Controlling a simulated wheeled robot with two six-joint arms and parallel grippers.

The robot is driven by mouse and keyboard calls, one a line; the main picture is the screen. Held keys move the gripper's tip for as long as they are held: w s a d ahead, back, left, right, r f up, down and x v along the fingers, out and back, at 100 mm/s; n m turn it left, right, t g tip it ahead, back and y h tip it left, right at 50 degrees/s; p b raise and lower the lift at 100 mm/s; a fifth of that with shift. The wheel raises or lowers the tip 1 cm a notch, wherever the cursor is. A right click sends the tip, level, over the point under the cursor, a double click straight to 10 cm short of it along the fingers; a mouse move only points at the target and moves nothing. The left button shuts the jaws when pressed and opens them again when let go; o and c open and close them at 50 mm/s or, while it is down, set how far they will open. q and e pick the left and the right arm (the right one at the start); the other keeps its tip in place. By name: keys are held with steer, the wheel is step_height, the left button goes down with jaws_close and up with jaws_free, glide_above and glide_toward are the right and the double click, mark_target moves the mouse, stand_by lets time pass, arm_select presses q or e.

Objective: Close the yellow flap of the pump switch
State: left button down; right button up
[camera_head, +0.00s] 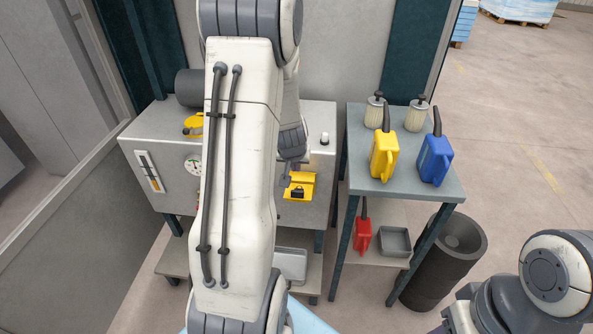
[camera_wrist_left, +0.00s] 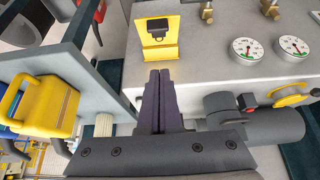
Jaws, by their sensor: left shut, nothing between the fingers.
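The yellow pump switch housing (camera_head: 304,180) is on the front of the grey machine cabinet (camera_head: 318,150). A small black part shows on it. In the left wrist view the yellow flap and housing (camera_wrist_left: 170,52) are at the top centre, with the black part at their upper end. My right gripper is out of view.
A side table (camera_head: 360,190) on the right holds a yellow can (camera_head: 384,157), a blue can (camera_head: 434,160) and two filters. A red can (camera_head: 363,235) and grey tray (camera_head: 394,241) are on its lower shelf. Gauges (camera_wrist_left: 243,48) are on the cabinet. My left arm hides the cabinet's middle.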

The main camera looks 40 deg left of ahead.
arm_select(q)
steer(key=b, duration=0.3)
glide_above(297, 193)
steer(key=f, duration=0.8)
steer(key=shift+w+a+f, duration=0.1)
steer(key=shift+w, duration=0.2)
steer(key=shift+s+f, duration=0.3)
steer(key=shift+f, duration=0.4)
steer(key=shift+s+d+f, duration=0.1)
steer(key=shift+d+f, duration=0.1)
steer(key=shift+f, duration=0.2)
steer(key=shift+s+d+f, duration=0.1)
steer(key=shift+d+f, duration=0.05)
steer(key=shift+f, duration=0.25)
steer(key=shift+a, duration=0.1)
